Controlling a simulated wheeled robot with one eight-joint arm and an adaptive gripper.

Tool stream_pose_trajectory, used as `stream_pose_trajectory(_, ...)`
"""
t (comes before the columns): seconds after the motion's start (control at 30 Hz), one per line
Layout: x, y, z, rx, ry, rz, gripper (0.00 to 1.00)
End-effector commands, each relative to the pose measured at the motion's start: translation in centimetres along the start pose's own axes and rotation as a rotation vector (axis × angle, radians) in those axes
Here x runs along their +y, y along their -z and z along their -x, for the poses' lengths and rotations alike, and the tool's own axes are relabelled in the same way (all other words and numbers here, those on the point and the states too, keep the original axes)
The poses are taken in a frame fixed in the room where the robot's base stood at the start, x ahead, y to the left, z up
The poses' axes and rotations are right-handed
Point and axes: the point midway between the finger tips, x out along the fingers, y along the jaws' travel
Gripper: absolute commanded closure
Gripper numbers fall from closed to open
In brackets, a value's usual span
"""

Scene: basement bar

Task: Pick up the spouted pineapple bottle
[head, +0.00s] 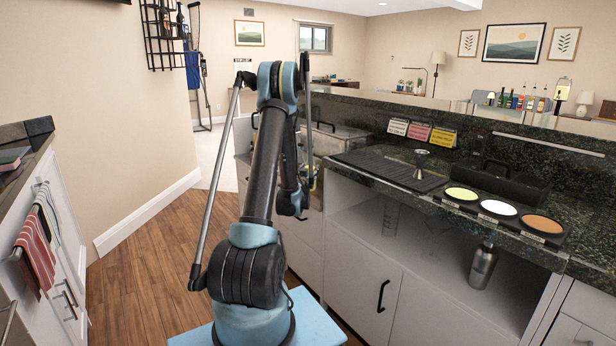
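I cannot pick out the spouted pineapple bottle for certain. Several small bottles (521,102) stand in a row beyond the raised back of the bar at the upper right, too small to read. My arm rises in the middle of the view and folds down behind itself. My gripper (313,183) is at its far end, in front of the bar cabinets and mostly hidden by my arm. Its fingers are not clear, so I cannot tell whether it is open or shut, or whether it holds anything.
The dark stone bar counter (575,246) runs along the right, with a black mat (372,163), a metal jigger (421,170) and a three-dish rimmer (498,208). A steel shaker (483,266) stands on the open shelf below. White cabinets line the left; wood floor (140,265) lies clear between.

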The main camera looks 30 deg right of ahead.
Motion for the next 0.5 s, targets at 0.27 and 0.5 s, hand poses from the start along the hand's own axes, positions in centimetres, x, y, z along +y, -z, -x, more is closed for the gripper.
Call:
stream_pose_trajectory(0.27,0.0,3.7,0.1,0.0,0.0,0.0,1.0)
stream_pose_trajectory(0.5,-0.1,8.0,0.1,0.0,0.0,0.0,1.0)
